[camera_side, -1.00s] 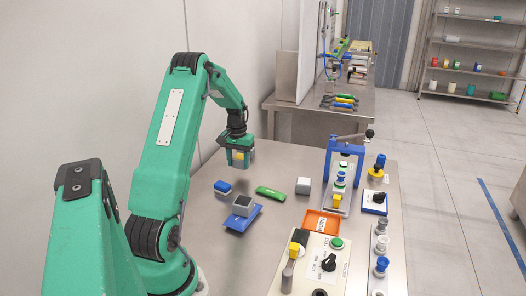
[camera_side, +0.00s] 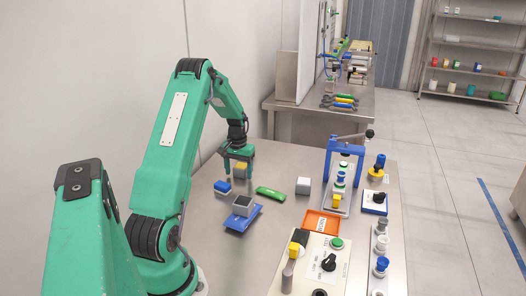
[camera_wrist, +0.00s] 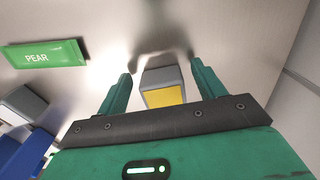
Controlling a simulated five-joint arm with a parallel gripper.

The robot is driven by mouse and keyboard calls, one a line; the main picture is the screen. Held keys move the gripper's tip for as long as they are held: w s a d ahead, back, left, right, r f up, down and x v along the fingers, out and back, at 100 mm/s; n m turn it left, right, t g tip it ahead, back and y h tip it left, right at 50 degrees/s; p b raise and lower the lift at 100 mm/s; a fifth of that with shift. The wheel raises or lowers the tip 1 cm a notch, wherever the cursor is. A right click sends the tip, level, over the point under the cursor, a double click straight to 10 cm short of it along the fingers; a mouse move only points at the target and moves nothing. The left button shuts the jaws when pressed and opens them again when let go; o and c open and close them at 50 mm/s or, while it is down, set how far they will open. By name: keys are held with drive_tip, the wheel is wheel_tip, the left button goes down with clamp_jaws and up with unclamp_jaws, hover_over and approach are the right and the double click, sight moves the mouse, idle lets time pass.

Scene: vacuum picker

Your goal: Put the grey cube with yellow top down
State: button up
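The grey cube with the yellow face (camera_side: 240,170) appears to stand on the steel table, between the fingers of my gripper (camera_side: 238,177). In the wrist view the cube (camera_wrist: 163,86) shows its yellow face and grey sides, with a narrow gap to each finger. My gripper (camera_wrist: 162,70) is open around it there, one finger on each side. The cube's contact with the table is partly hidden by the fingers.
A blue and white piece (camera_side: 222,188) lies close to the near finger. A dark-topped grey cube (camera_side: 244,203) sits on a blue block (camera_side: 236,223). A green PEAR block (camera_side: 270,194), a pale cube (camera_side: 304,186) and an orange tray (camera_side: 335,216) lie to the right.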

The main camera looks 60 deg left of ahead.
sight(239, 169)
drive_tip(key=shift+r, duration=0.15)
wheel_tip(239, 169, up, 12)
idle(0.8)
idle(0.5)
drive_tip(key=w+d+r+m+t, duration=0.1)
drive_tip(key=d+r, duration=0.3)
drive_tip(key=d, duration=0.3)
drive_tip(key=d+r+m+y, duration=0.15)
drive_tip(key=d+r, duration=0.25)
drive_tip(key=d, duration=0.4)
drive_tip(key=w+d+r+m+t, duration=0.1)
drive_tip(key=d+r+m, duration=0.1)
drive_tip(key=d+r, duration=0.35)
drive_tip(key=s+d+f+m+t, duration=0.1)
drive_tip(key=s+d+m, duration=0.1)
drive_tip(key=s+d, duration=0.4)
drive_tip(key=s+d+f+m+t+h, duration=0.1)
drive_tip(key=s+d, duration=0.5)
drive_tip(key=d, duration=0.7)
drive_tip(key=shift+d+m+t, duration=0.4)
drive_tip(key=shift+m+t, duration=0.35)
drive_tip(key=shift+t, duration=0.05)
